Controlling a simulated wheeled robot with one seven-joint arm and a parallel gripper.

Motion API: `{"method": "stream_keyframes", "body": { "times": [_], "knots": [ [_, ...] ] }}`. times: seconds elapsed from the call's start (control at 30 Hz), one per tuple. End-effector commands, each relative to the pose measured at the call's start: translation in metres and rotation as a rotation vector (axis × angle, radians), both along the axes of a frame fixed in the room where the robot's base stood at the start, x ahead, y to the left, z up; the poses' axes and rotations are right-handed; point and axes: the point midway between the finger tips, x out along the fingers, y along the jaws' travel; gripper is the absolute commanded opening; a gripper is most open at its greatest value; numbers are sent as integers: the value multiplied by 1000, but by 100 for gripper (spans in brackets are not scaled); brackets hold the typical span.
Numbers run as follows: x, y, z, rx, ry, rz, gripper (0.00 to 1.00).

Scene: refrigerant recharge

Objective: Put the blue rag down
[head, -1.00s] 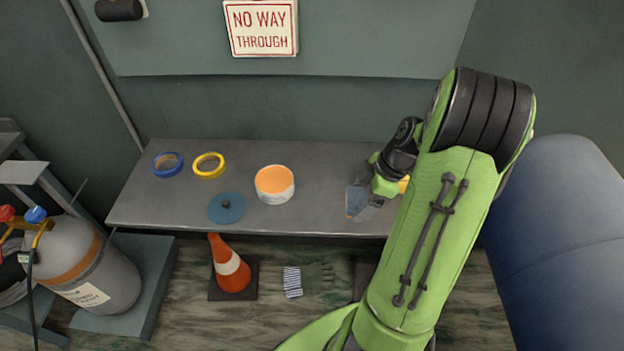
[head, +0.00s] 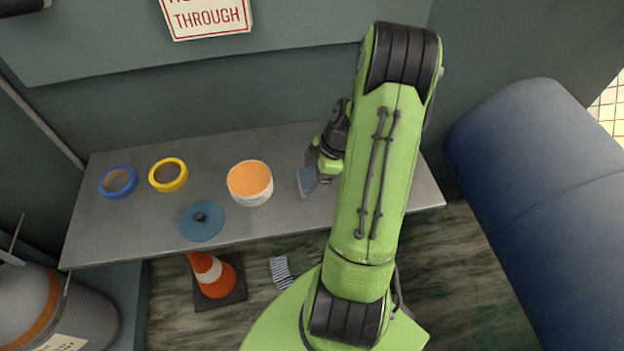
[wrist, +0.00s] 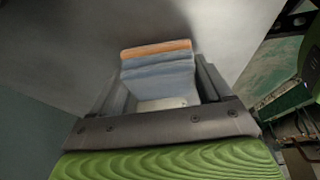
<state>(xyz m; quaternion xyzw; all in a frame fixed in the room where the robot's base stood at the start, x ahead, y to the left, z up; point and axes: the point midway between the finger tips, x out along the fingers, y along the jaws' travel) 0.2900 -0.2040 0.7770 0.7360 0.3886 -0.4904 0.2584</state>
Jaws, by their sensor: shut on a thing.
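The blue rag (head: 308,181) is a folded stack of blue-grey layers with an orange-brown edge, shown close up in the wrist view (wrist: 158,72). My gripper (head: 316,172) is shut on it, with one finger on each side of the stack in the wrist view (wrist: 160,88). In the head view the rag is over the grey bench (head: 270,222), to the right of the orange-topped tub. I cannot tell whether it touches the bench top. My arm hides part of the bench behind and right of the rag.
On the bench are a white tub with orange contents (head: 250,182), a blue disc (head: 202,221), a yellow tape roll (head: 168,174) and a blue tape roll (head: 118,182). A traffic cone (head: 212,275) stands below. A large blue cylinder (head: 540,190) is at right. The front right bench top looks clear.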

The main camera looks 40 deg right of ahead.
Motion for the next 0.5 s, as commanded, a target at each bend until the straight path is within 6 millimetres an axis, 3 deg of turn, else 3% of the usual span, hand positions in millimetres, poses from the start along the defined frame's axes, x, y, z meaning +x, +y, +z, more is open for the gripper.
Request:
{"method": "stream_keyframes", "body": {
  "times": [0.3,0.33,0.43,0.5],
  "knots": [
    [0,0,-4,-2,-1,0,54],
    [0,0,-3,-2,-1,1,83],
    [0,0,-3,-2,-1,1,98],
    [0,0,-3,-2,-1,1,100]
  ]
}}
